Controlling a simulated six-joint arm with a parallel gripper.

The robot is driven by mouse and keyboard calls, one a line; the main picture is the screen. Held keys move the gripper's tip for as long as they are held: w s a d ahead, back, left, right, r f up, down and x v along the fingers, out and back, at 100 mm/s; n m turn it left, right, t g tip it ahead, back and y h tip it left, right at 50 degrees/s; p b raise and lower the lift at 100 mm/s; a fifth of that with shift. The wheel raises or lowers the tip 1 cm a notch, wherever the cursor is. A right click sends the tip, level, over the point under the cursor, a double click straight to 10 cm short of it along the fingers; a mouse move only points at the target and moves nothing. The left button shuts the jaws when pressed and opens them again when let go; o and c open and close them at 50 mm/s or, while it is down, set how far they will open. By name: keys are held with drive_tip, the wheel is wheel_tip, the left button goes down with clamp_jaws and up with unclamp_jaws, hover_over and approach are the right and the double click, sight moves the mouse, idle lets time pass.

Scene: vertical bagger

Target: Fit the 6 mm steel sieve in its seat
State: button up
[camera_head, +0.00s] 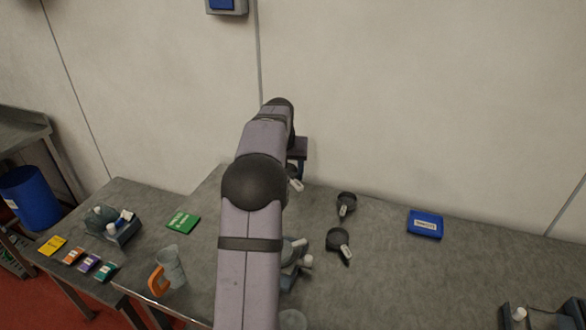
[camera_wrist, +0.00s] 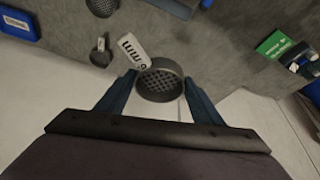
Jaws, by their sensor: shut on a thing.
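The steel sieve (camera_wrist: 160,82) is a round dark cup with a mesh face and a white tag; the tag's upside-down print appears to read 6 mm. My gripper (camera_wrist: 160,78) is shut on it, one blue finger on each side of the rim. In the head view my arm hides most of the gripper; a small part of the held sieve and its tag (camera_head: 296,184) shows right of the arm, near the wall side of the table. I cannot make out the seat for certain; my arm covers part of the equipment on the table.
Two other tagged sieves (camera_head: 346,203) (camera_head: 339,242) lie on the grey table (camera_head: 385,275). A blue box (camera_head: 425,224) is at right, a green card (camera_head: 183,221) and a jug with orange handle (camera_head: 170,268) at left. Bare table lies between the sieves and the blue box.

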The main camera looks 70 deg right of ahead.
drive_tip(key=s+a+f+m+p, duration=0.1)
drive_tip(key=s+a+f+p, duration=0.1)
drive_tip(key=a+f, duration=0.6)
drive_tip(key=a, duration=0.4)
drive_tip(key=shift+s+a+f+m+g, duration=0.2)
drive_tip(key=shift+s+a+m+g, duration=0.1)
drive_tip(key=shift+a+m, duration=0.1)
drive_tip(key=shift+f, duration=0.2)
drive_tip(key=shift+f+b, duration=2.65)
drive_tip(key=shift+f, duration=0.65)
drive_tip(key=shift+f+b, duration=0.3)
drive_tip(key=shift+b, duration=0.25)
drive_tip(key=shift+f+b, duration=0.65)
drive_tip(key=shift+f, duration=0.05)
